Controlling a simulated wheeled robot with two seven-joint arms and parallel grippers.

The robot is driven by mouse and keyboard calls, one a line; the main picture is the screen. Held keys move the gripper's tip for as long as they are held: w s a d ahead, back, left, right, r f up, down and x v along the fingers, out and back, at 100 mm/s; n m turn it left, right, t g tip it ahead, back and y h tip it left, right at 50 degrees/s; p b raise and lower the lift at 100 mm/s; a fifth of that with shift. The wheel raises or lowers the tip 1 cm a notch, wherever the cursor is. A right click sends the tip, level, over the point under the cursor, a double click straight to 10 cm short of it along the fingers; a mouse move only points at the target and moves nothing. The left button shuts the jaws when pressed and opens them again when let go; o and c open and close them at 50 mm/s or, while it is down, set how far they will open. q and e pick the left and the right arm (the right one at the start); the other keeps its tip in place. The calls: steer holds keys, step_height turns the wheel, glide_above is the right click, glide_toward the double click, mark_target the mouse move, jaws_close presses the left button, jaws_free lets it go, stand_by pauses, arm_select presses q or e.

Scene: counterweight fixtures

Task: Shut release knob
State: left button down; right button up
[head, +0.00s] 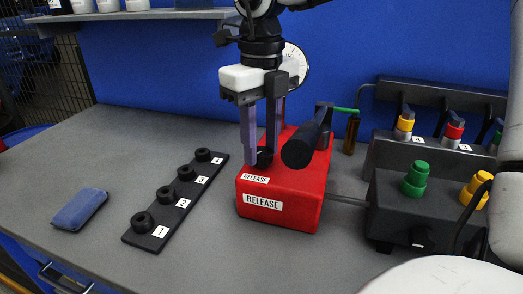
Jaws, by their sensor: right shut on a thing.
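The red release box (285,190) stands on the grey bench right of the middle, with RELEASE labels on its top and front. The black release knob (265,160) sits on top of it, partly hidden by my fingers. My right gripper (261,155) points down from above with its fingers on either side of the knob, shut on it. Whether the knob is turned open or shut cannot be told. My left gripper is not in view.
A thick black handle (301,149) rises close right of the gripper. A black strip with several numbered knobs (159,229) lies to the left, beyond it a blue pouch (79,209). Dark units with coloured knobs (415,179) stand at right.

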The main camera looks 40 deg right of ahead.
steer(key=shift+f+m+b, duration=0.1)
steer(key=shift+m+b, duration=0.25)
steer(key=shift+m, duration=0.65)
steer(key=m, duration=0.2)
steer(key=shift+m+b, duration=0.3)
steer(key=shift+b, duration=0.1)
steer(key=m, duration=0.4)
steer(key=shift+b, duration=0.4)
steer(key=shift+m, duration=1.6)
steer(key=o, duration=1)
steer(key=shift+o, duration=0.2)
steer(key=shift+r, duration=0.2)
